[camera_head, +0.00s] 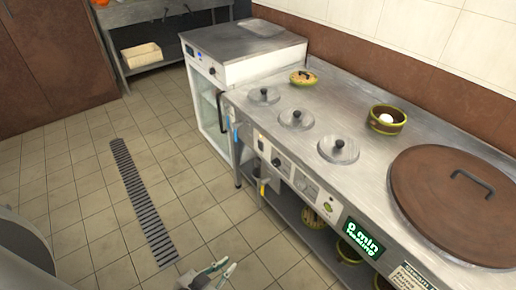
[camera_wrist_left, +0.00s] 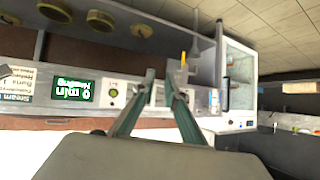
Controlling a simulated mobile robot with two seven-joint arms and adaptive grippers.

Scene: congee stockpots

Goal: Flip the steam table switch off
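The steam table (camera_head: 290,90) is a long steel counter with a control panel (camera_head: 292,172) on its front face. My left gripper (camera_head: 222,268) is at the bottom edge of the head view, apart from the panel, over the floor. In the left wrist view its fingers (camera_wrist_left: 161,74) stand apart with nothing between them; the panel and display (camera_wrist_left: 73,90) lie behind them. My right gripper is not in view.
Three small lids (camera_head: 297,119), bowls (camera_head: 387,119) and a large brown lid (camera_head: 450,195) are on the counter. More pots (camera_head: 313,217) sit on the shelf below. A glass-fronted cabinet (camera_head: 240,60) adjoins at the back. The tiled floor (camera_head: 200,190) is free, with a drain grate (camera_head: 142,200).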

